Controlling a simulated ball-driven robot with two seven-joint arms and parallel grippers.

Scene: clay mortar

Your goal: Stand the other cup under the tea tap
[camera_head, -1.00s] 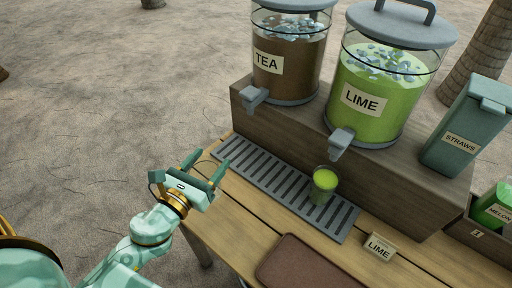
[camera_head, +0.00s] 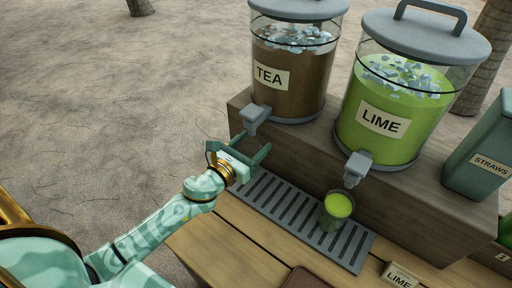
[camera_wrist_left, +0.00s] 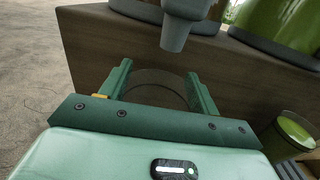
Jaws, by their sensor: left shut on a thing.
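The tea dispenser (camera_head: 290,85) has a grey tap (camera_head: 254,118). The tap also hangs just ahead and above in the left wrist view (camera_wrist_left: 176,32). My left gripper (camera_head: 251,147) is just below and in front of the tea tap, over the left end of the drip tray (camera_head: 265,203). It is shut on a clear, empty-looking cup (camera_wrist_left: 158,79), which shows only as a faint curved rim between the fingers. Whether the cup touches the tray is hidden. A cup of lime drink (camera_head: 337,207) stands on the tray below the lime tap (camera_head: 357,168). My right gripper is not in view.
The lime dispenser (camera_head: 397,110) stands right of the tea one on a wooden riser (camera_head: 300,153). A straws box (camera_head: 482,150) is farther right. A LIME label (camera_head: 401,275) and a brown mat (camera_head: 305,281) lie near the front of the wooden table (camera_head: 220,232).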

